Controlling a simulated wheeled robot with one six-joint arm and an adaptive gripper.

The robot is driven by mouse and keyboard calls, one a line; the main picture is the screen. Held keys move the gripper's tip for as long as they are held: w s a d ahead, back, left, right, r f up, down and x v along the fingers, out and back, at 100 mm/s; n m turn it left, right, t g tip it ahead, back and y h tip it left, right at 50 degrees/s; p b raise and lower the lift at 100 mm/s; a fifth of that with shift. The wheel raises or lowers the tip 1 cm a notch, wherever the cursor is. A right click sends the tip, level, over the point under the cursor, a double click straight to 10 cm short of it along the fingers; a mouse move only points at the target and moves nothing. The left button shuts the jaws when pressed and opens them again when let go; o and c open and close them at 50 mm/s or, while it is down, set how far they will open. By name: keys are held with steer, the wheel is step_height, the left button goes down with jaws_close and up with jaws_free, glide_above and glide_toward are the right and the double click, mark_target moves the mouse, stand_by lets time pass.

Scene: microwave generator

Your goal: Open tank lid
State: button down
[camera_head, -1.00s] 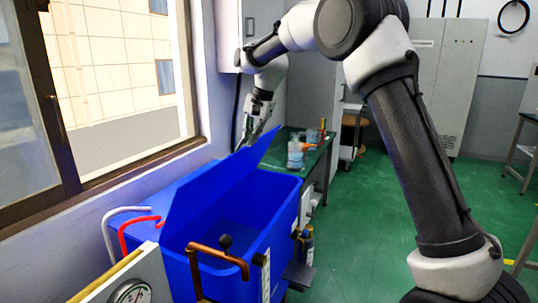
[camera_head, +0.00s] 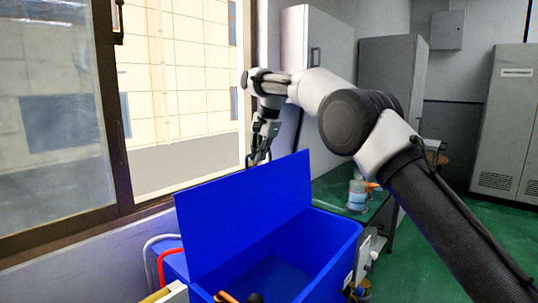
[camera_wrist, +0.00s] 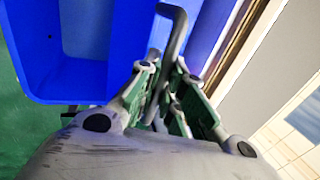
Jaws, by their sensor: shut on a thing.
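The blue tank (camera_head: 335,250) stands low in the head view. Its blue lid (camera_head: 245,212) is raised, standing steeply up from the tank's window side, and the inside of the tank shows. My gripper (camera_head: 256,160) is at the lid's upper edge, on the window side. In the wrist view my gripper (camera_wrist: 163,98) is shut on a dark curved lid handle (camera_wrist: 176,42), which runs between the fingers. The open tank (camera_wrist: 80,80) shows at the left there. The exact contact with the handle is partly hidden by the fingers.
The window (camera_head: 180,90) and its sill are close on the left. Red (camera_head: 168,262) and white pipes stand beside the tank. A green table (camera_head: 335,188) with a blue-and-white container (camera_head: 357,195) is behind it. Grey cabinets (camera_head: 385,75) stand farther back. Green floor is open at right.

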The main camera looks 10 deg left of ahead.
steer(key=shift+a, duration=0.2)
steer(key=c, duration=1.5)
jaws_free()
steer(key=shift+c, duration=0.2)
steer(key=v, duration=0.7)
steer(key=shift+r, duration=0.2)
steer(key=shift+d, duration=0.2)
